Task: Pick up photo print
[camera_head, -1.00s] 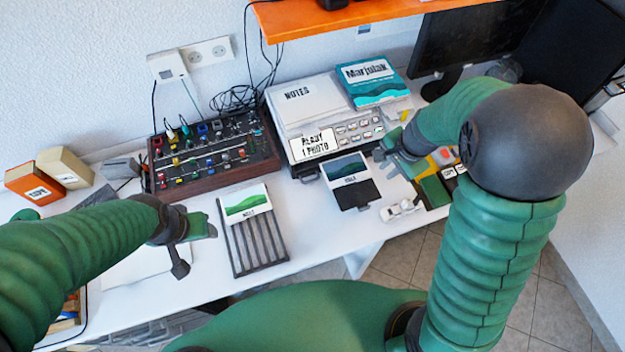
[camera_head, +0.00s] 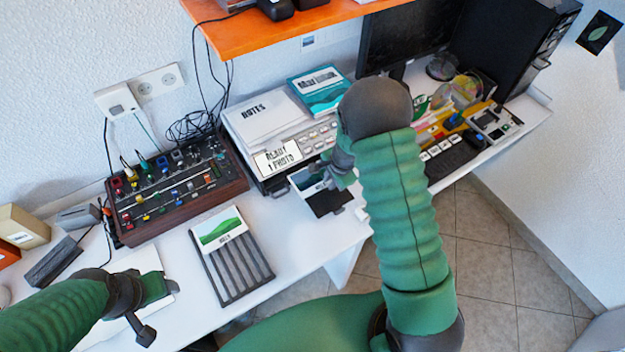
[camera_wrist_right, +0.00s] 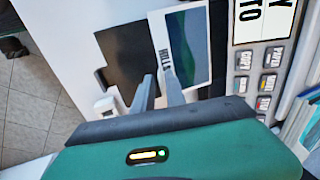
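A photo print (camera_head: 308,180) with a white border and a blue-green picture lies at the printer's front, partly over a black tray (camera_head: 328,202). In the right wrist view the print (camera_wrist_right: 190,48) lies just beyond the fingers. My right gripper (camera_wrist_right: 160,84) has its two fingers apart with a narrow gap, at the print's near edge; no grip on it shows. In the head view my right gripper (camera_head: 338,170) covers the print's right side. My left gripper (camera_head: 160,310) is open and empty above the table's left part.
The printer (camera_head: 285,150) carries a notes stack and a teal box (camera_head: 318,90). A slotted rack (camera_head: 235,265) holds another green print (camera_head: 220,230). A mixer panel (camera_head: 175,190) stands left. A keyboard (camera_head: 450,155) is right of my right arm. An orange shelf (camera_head: 290,28) hangs above.

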